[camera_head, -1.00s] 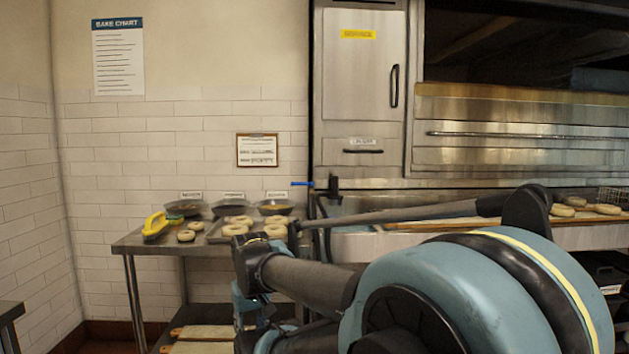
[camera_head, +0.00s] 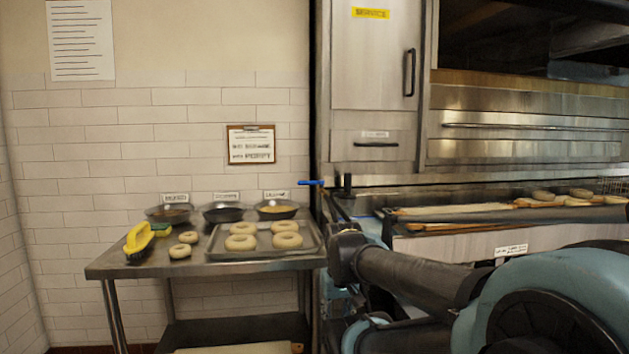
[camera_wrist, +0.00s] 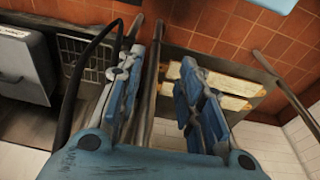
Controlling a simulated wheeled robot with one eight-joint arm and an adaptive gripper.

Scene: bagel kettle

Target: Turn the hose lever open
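The hose lever (camera_head: 311,182) is a small blue handle in the head view. It points left from a dark valve (camera_head: 343,184) beside the right end of the steel table, in front of the oven's lower left part. My gripper (camera_wrist: 163,85) shows in the wrist view with its two blue fingers spread apart and nothing held between them. In the head view my arm covers the area below the valve, and my gripper cannot be made out clearly there. In the wrist view a dark hose (camera_wrist: 88,70) curves down past the left finger. The lever is not clearly seen there.
The steel table (camera_head: 130,266) bears a tray of bagels (camera_head: 215,246), several bowls (camera_head: 223,212) and a yellow brush (camera_head: 139,238). The oven (camera_head: 520,150) fills the right side. Boards with bagels (camera_head: 450,211) lie on its ledge. A lower shelf with boards (camera_wrist: 215,82) shows in the wrist view.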

